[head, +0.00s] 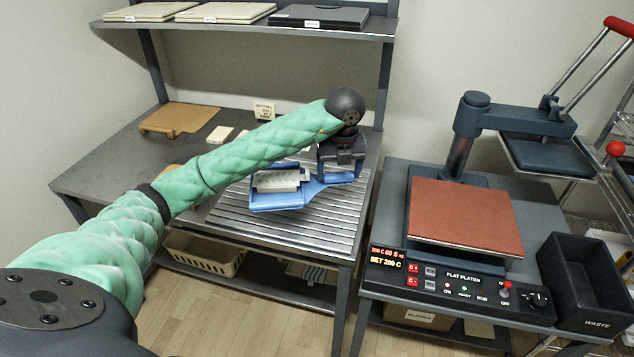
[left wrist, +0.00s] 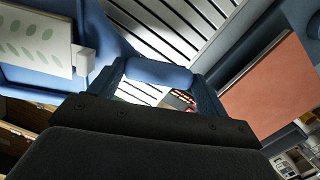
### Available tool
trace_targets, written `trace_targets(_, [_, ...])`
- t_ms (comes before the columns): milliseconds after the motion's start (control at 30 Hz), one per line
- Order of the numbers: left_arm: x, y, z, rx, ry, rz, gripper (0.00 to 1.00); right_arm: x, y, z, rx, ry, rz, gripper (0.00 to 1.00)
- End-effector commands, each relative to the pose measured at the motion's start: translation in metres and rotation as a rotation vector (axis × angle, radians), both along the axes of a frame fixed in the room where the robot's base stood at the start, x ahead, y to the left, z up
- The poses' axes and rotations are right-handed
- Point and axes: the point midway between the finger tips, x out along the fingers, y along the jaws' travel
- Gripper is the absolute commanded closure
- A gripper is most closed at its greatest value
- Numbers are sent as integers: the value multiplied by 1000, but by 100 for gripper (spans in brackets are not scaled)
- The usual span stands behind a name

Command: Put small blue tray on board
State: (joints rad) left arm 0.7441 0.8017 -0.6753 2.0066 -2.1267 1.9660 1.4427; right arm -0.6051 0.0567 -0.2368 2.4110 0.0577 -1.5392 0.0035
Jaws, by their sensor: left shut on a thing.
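The small blue tray (head: 285,203) is over the slatted metal surface on the left table, with its handle pointing right. White pieces (head: 280,181) lie in it. My left gripper (head: 342,172) is shut on the tray's handle, which also shows between the fingers in the left wrist view (left wrist: 158,73). I cannot tell whether the tray touches the slats. A tan board (head: 185,117) with a handle lies at the back left of the same table. My right gripper is out of view.
The slatted surface (head: 318,228) is bare in front of the tray. A flat platen press (head: 468,215) with a red-brown pad stands on the right, beside a black waste bin (head: 590,270). A shelf (head: 250,27) with flat boxes hangs above the table. My left arm crosses the table.

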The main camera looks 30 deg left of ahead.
Motion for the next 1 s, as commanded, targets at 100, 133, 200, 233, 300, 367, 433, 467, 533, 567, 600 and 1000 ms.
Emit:
trace_targets(100, [14, 19, -10, 1, 1, 3, 53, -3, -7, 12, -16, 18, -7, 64])
trace_targets(133, [18, 23, -13, 2, 2, 3, 53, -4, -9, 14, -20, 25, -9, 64])
trace_targets(200, [26, 33, -21, 2, 2, 3, 53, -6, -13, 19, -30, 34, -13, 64])
trace_targets(233, [30, 37, -25, 1, 1, 2, 53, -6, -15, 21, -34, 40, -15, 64])
trace_targets(300, [37, 46, -31, 1, 1, 2, 53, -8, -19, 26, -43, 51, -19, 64])
trace_targets(367, [43, 52, -36, 1, 0, 1, 53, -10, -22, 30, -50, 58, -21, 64])
trace_targets(433, [47, 58, -42, 1, 0, 0, 53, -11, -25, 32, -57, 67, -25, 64])
trace_targets(467, [49, 59, -43, 1, 0, 0, 53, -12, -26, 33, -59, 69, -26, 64])
trace_targets(533, [51, 62, -46, 1, -1, 0, 53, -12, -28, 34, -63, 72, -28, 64])
trace_targets(567, [52, 63, -47, 1, -1, -1, 53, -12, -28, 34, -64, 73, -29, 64])
trace_targets(600, [52, 63, -48, 1, -1, -1, 53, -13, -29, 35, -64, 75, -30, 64])
trace_targets(1000, [52, 63, -87, 1, -1, -2, 53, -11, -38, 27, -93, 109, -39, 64])
